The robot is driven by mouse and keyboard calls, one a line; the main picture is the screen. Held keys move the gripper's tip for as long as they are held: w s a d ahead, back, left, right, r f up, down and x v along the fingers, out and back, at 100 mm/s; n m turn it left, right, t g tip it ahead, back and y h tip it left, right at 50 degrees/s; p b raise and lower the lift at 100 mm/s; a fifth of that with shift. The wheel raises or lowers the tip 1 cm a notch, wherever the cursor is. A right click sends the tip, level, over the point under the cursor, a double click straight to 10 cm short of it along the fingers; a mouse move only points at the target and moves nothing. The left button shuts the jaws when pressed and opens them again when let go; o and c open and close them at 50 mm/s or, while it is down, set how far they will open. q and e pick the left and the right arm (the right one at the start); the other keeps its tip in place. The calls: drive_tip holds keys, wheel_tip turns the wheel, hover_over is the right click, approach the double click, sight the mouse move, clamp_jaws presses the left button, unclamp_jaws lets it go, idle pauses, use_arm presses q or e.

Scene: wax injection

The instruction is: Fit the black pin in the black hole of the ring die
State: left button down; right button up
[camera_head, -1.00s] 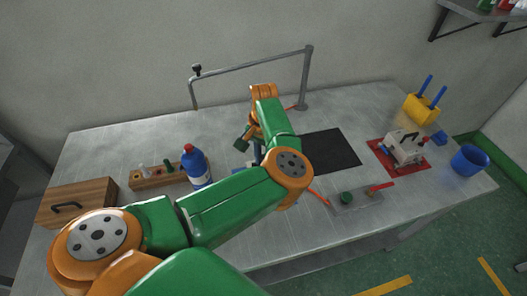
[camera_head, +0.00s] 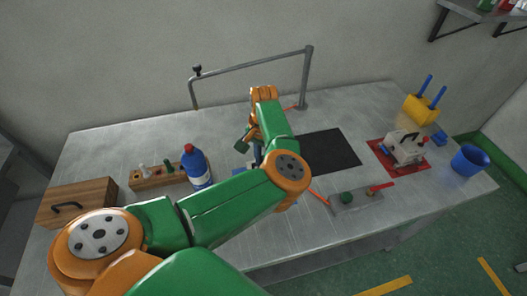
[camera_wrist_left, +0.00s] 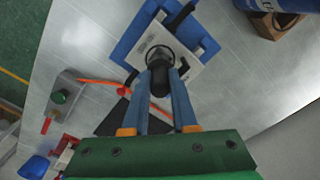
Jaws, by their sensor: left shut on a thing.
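In the left wrist view the ring die (camera_wrist_left: 190,65) is a pale metal block on a blue base (camera_wrist_left: 136,32), with a dark round opening near its middle. My left gripper (camera_wrist_left: 166,74) has its blue fingers shut on the black pin (camera_wrist_left: 160,62). The pin overlaps the opening from this camera; how far it sits in the hole, if at all, is hidden. A black bar (camera_wrist_left: 180,17) lies at the die's upper edge. In the head view my arm covers most of the die and the pin. My right gripper is in neither view.
A blue bottle (camera_head: 196,168) and a wooden rack (camera_head: 148,182) stand left of my arm, near a wooden box (camera_head: 75,205). A black mat (camera_head: 330,152), a grey fixture with a green knob (camera_head: 355,203), a red mat (camera_head: 380,160) and a blue cup (camera_head: 469,160) are to the right.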

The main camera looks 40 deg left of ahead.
use_arm(q)
drive_tip(key=shift+f+b, duration=0.85)
drive_tip(key=shift+f, duration=1.3)
drive_tip(key=c, duration=0.6)
unclamp_jaws()
drive_tip(key=shift+d, duration=0.1)
wheel_tip(320, 180, up, 6)
drive_tip(key=shift+r+b, duration=0.25)
drive_tip(key=shift+b, duration=0.5)
drive_tip(key=shift+r, duration=0.35)
